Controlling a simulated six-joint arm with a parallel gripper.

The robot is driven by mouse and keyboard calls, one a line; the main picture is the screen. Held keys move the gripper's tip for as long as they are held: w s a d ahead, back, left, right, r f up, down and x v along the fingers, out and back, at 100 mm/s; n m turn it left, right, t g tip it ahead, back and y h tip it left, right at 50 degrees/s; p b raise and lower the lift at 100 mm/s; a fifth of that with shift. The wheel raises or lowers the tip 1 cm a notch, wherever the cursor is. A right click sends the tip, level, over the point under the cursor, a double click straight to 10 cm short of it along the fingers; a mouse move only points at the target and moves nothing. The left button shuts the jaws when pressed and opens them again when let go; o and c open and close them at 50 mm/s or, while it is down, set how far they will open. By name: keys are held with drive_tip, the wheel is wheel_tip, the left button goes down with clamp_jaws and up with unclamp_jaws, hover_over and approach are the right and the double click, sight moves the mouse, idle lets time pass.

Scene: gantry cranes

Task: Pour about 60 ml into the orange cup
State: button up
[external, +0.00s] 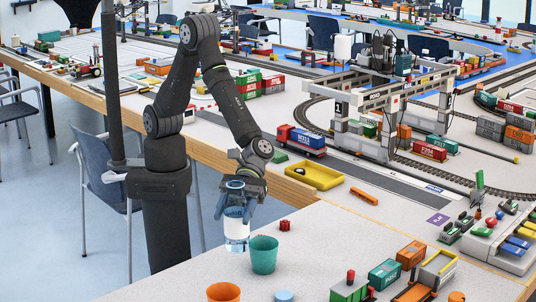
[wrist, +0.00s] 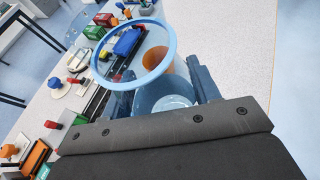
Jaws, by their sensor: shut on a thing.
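My gripper (external: 240,190) is shut on a clear, blue-rimmed container (external: 236,228), which hangs roughly upright over the near table, just behind and left of a teal cup (external: 264,256). In the wrist view the container's blue rim (wrist: 171,66) shows between the dark fingers (wrist: 163,93); a pale round surface lies inside it, and I cannot tell the liquid level. The orange cup (external: 223,292) stands at the bottom edge of the external view, partly cut off, in front of the container. It also shows in the wrist view (wrist: 165,61), partly behind the container's rim.
A blue round lid-like piece (external: 284,296) lies right of the orange cup. Toy wagons (external: 384,274) crowd the right. The table's left edge is close to the cups.

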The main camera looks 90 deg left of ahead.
drive_tip(key=shift+w+d+f+m+g+y, duration=1.65)
drive_tip(key=shift+w+d+m+g, duration=1.8)
drive_tip(key=shift+d, duration=2.1)
drive_tip(key=shift+y, duration=0.35)
wheel_tip(320, 180, down, 4)
drive_tip(key=shift+w+f, duration=0.1)
drive_tip(key=shift+f, duration=0.05)
drive_tip(key=shift+t, duration=0.35)
